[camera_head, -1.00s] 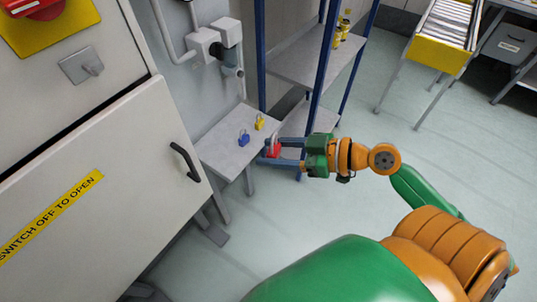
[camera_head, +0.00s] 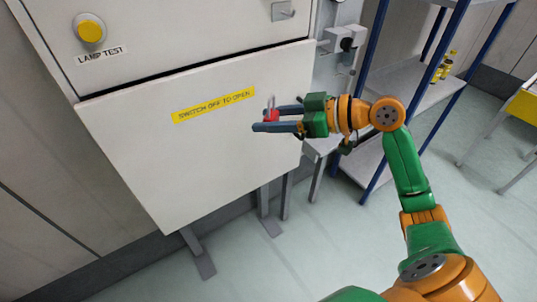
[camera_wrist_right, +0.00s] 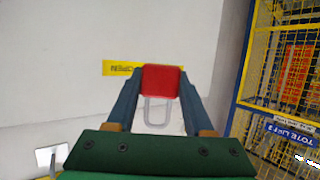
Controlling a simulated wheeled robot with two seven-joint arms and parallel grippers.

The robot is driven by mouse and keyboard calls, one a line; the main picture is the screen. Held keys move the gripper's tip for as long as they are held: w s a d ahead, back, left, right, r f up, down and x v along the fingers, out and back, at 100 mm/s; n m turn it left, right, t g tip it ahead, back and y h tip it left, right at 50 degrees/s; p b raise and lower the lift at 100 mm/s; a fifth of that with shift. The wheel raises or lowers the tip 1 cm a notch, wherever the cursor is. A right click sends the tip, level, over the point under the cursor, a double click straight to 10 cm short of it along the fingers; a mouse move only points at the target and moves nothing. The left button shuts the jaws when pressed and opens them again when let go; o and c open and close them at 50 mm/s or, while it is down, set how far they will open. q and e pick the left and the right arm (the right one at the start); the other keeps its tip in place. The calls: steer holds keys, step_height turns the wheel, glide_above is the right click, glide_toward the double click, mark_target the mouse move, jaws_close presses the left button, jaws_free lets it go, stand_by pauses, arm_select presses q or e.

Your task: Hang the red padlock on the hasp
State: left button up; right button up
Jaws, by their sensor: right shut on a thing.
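The red padlock (camera_head: 271,115) is held between the blue fingers of my right gripper (camera_head: 262,119), its grey shackle pointing up. The right wrist view also shows the padlock (camera_wrist_right: 161,81) between the fingertips, with the shackle toward the gripper's palm. The hasp (camera_head: 284,10) is a grey plate with a projecting part on the cabinet front, at the top edge of the head view. The padlock is below the hasp in the picture, apart from it, in front of the lower cabinet door. My left gripper is not in view.
The pale cabinet door (camera_head: 215,155) with a yellow label (camera_head: 214,104) fills the left and middle. A blue-framed shelf (camera_head: 375,45) stands right of the cabinet. A grey side table (camera_head: 322,146) is partly hidden behind my right gripper.

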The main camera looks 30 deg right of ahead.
steer(key=w+d+r+m+t+h+b, duration=0.2)
steer(key=w+d+r+m+h+b, duration=0.15)
steer(key=w+d+r, duration=0.2)
steer(key=m+t+h+b, duration=0.1)
steer(key=m+h+b, duration=0.1)
steer(key=m+h, duration=0.2)
glide_toward(280, 37)
steer(key=shift+n, duration=0.25)
steer(key=p+x, duration=0.2)
steer(key=x, duration=0.1)
steer(key=p+x, duration=0.1)
steer(key=x, duration=0.1)
steer(key=shift+w+r+p, duration=0.1)
steer(key=shift+r+p, duration=0.2)
steer(key=shift+r, duration=0.05)
steer(key=shift+w+f, duration=0.3)
steer(key=shift+w, duration=0.2)
steer(key=shift+w+f+p, duration=0.2)
steer(key=shift+f+p, duration=0.15)
